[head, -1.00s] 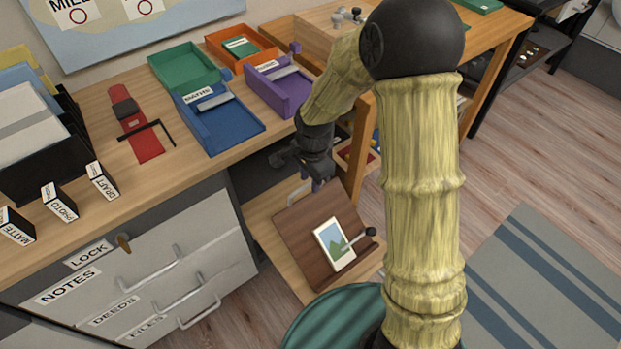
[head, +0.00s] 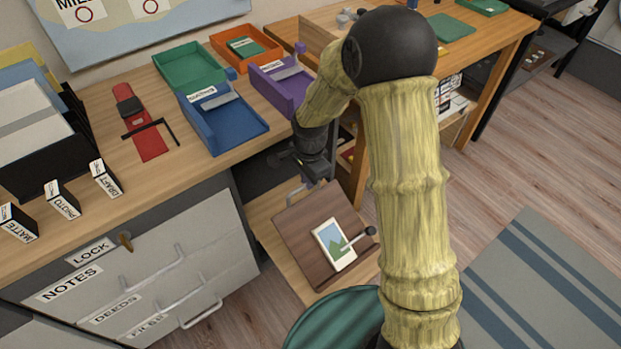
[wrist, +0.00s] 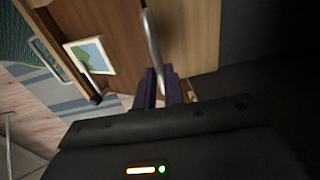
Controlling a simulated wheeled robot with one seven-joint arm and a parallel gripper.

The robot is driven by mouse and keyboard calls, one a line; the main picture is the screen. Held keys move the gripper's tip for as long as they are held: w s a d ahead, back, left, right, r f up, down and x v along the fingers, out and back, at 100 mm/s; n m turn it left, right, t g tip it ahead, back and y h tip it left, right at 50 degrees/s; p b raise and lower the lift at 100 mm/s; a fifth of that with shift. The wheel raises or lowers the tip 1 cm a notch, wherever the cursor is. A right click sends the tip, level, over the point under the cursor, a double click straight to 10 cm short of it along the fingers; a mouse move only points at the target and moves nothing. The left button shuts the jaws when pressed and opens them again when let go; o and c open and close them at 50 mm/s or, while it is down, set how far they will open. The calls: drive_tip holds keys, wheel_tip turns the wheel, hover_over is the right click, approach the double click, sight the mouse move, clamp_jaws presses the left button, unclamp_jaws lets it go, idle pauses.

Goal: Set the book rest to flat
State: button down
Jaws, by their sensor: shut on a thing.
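The book rest is a dark brown board (head: 297,240) with a picture card (head: 333,244) on its face, on a light wood surface below the desk. It looks tilted; the exact angle is hard to tell. My gripper (head: 316,182) is at its far edge. In the wrist view my gripper (wrist: 160,88) has its dark fingers closed around a thin metal bar (wrist: 152,42). A silver loop (head: 296,192) shows behind the board in the head view. The board (wrist: 120,30) and card (wrist: 90,56) show at the upper left of the wrist view.
A dark-knobbed lever (head: 362,237) lies near the card. The desk (head: 165,180) with blue (head: 235,130) and purple (head: 290,95) trays stands behind and left. Grey drawers (head: 200,250) are at left. A green round seat (head: 335,322) is close in front. Open floor lies right.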

drive_tip(key=c, duration=1.5)
unclamp_jaws()
drive_tip(key=shift+w+r, duration=0.1)
drive_tip(key=shift+r, duration=0.05)
drive_tip(key=shift+s+d+r, duration=0.25)
drive_tip(key=shift+s+r, duration=0.15)
drive_tip(key=s+d+r+n+p, duration=0.1)
drive_tip(key=s+d+r+p, duration=0.1)
drive_tip(key=r+p, duration=0.4)
drive_tip(key=s+d+r+n+p, duration=0.2)
drive_tip(key=r+p, duration=0.3)
drive_tip(key=r, duration=0.8)
drive_tip(key=s+d+r+n+t+p, duration=0.1)
drive_tip(key=s+d+r+p, duration=0.1)
drive_tip(key=r+p, duration=0.4)
wheel_tip(320, 180, up, 5)
drive_tip(key=shift+s+d+f+n+p, duration=0.2)
drive_tip(key=shift+d+n+p, duration=0.1)
drive_tip(key=shift+d+p, duration=0.1)
